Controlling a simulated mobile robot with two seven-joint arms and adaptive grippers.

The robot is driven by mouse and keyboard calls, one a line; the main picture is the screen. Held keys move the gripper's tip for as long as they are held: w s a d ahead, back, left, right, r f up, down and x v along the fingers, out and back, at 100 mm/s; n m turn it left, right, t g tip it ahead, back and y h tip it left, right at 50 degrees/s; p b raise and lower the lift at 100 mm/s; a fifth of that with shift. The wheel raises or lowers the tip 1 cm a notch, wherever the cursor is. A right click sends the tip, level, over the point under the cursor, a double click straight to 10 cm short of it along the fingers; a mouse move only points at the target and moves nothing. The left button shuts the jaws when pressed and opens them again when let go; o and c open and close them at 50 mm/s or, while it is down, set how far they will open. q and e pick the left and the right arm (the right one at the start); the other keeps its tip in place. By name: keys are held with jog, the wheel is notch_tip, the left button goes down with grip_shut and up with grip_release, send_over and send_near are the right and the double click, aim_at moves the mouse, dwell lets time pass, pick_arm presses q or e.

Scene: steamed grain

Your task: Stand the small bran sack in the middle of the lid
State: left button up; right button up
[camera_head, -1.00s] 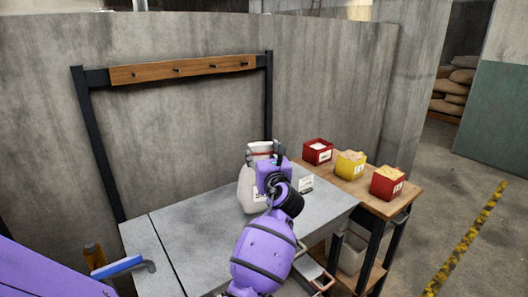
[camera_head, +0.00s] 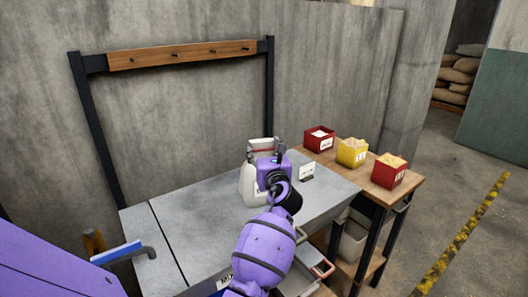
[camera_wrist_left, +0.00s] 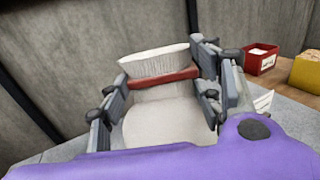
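The small bran sack (camera_head: 252,188) is a pale bag with a red band near its top, standing upright on the grey worktop. In the left wrist view the pale sack (camera_wrist_left: 165,122) fills the middle. My left gripper (camera_head: 265,150) is at the sack's upper part; its spread fingers (camera_wrist_left: 160,85) stand on both sides of the banded neck. I cannot tell for sure whether the pads touch it. The gripper hides part of the sack's front and right side. I cannot make out a separate lid; the grey top (camera_head: 200,215) has a seam on its left. My right gripper is not in view.
A wooden side table (camera_head: 330,165) at the right holds two red boxes (camera_head: 319,139) (camera_head: 390,171) and a yellow box (camera_head: 352,152). A small white card (camera_head: 307,172) stands right of the sack. A blue-handled tool (camera_head: 120,252) is at the left edge.

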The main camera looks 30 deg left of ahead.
pick_arm(q)
jog(key=o, duration=0.3)
jog(key=shift+s+r, duration=0.1)
jog(key=shift+r, duration=0.05)
jog(key=shift+d, duration=0.1)
jog(key=v, duration=1.2)
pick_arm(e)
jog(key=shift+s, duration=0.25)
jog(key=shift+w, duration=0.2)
